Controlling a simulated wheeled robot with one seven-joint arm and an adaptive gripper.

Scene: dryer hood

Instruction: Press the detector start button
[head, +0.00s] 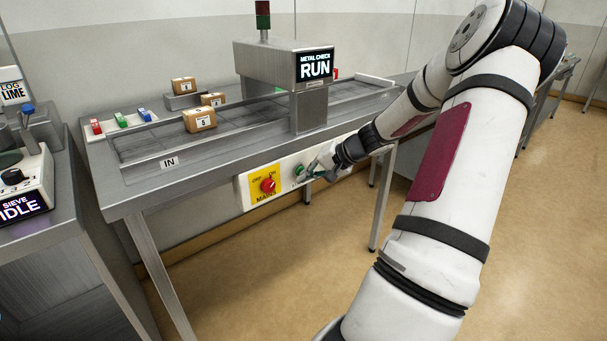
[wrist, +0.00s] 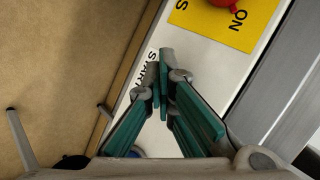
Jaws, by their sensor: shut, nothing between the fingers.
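The metal detector (head: 285,62) stands over the conveyor, and its screen (head: 315,66) reads METAL CHECK RUN. A white control panel (head: 283,178) hangs on the table's front edge. A green round button (head: 299,169) shows on it, right of the mains switch. My gripper (head: 312,171) is at the panel, just right of the green button; contact cannot be told. In the wrist view my gripper (wrist: 164,76) is shut and empty, its teal fingers together over the panel beside a partly covered START label (wrist: 143,80). The button there is hidden behind the fingers.
The red mains knob (head: 268,185) sits on a yellow plate left of my gripper. Several cartons (head: 200,119) are on and beside the conveyor (head: 165,146). A sieve unit (head: 22,190) reading IDLE stands at left. The floor (head: 520,230) at right is clear.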

